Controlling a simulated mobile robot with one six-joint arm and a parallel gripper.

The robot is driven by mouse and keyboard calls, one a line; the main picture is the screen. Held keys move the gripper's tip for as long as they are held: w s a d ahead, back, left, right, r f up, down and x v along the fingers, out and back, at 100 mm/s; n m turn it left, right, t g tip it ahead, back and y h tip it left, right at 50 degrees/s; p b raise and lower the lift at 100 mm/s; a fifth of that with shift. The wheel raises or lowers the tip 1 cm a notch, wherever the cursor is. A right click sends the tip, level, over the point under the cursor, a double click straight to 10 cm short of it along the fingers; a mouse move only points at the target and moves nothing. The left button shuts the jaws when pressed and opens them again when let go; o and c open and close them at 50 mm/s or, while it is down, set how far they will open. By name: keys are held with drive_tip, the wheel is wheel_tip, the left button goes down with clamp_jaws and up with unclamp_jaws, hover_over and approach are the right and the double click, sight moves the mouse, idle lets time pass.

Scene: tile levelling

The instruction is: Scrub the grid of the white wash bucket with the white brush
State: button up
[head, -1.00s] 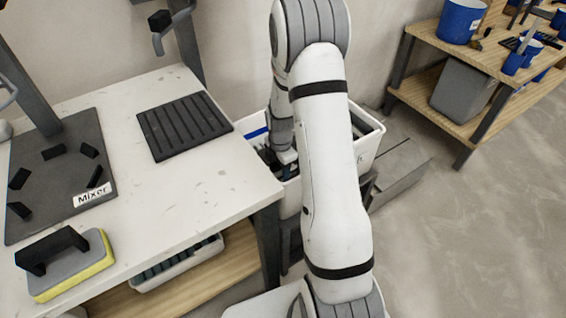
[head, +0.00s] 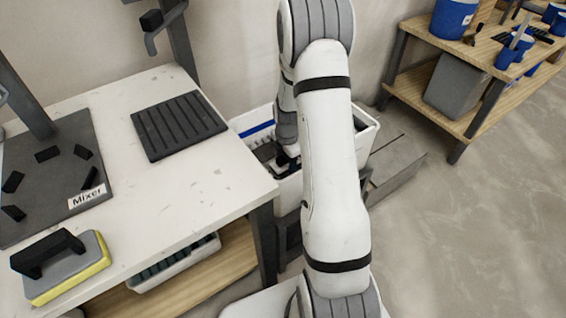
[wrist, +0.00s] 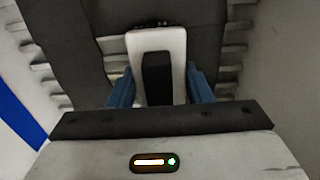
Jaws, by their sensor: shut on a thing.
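The white wash bucket (head: 367,145) stands beyond the table's right end, partly behind my arm. Its grid shows in the wrist view as pale slats (wrist: 45,70) on both sides of a broad dark grey shape. My gripper (wrist: 160,88), with blue fingers, is shut on the white brush (wrist: 136,55), which has a black middle. The gripper and brush are down inside the bucket. The brush's bristles are hidden, so I cannot tell whether they touch the grid.
The white table (head: 215,185) at left holds a black ribbed mat (head: 178,125), a grey mixer plate (head: 60,165) and a yellow-edged sponge float (head: 62,268). A wooden shelf (head: 415,75) with blue buckets stands at back right. The floor at right is clear.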

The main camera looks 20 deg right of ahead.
sight(275, 167)
drive_tip(key=shift+w+d, duration=0.25)
drive_tip(key=shift+d, duration=0.75)
drive_tip(key=shift+w+d, duration=0.25)
drive_tip(key=shift+d, duration=0.7)
drive_tip(key=shift+s+a, duration=0.3)
drive_tip(key=shift+a, duration=1.05)
drive_tip(key=shift+s+a, duration=0.25)
drive_tip(key=shift+a, duration=1.15)
drive_tip(key=shift+s+a, duration=0.3)
drive_tip(key=shift+a, duration=1.05)
drive_tip(key=shift+w+d, duration=0.3)
drive_tip(key=shift+d, duration=1.1)
drive_tip(key=shift+w+d, duration=0.25)
drive_tip(key=shift+d, duration=1.1)
drive_tip(key=shift+w+d, duration=0.3)
drive_tip(key=shift+d, duration=1.1)
drive_tip(key=shift+w+a, duration=0.25)
drive_tip(key=shift+w, duration=0.85)
drive_tip(key=shift+w+a, duration=0.25)
drive_tip(key=shift+w, duration=0.8)
drive_tip(key=shift+w+a, duration=0.25)
drive_tip(key=shift+w, duration=0.85)
drive_tip(key=shift+a, duration=0.1)
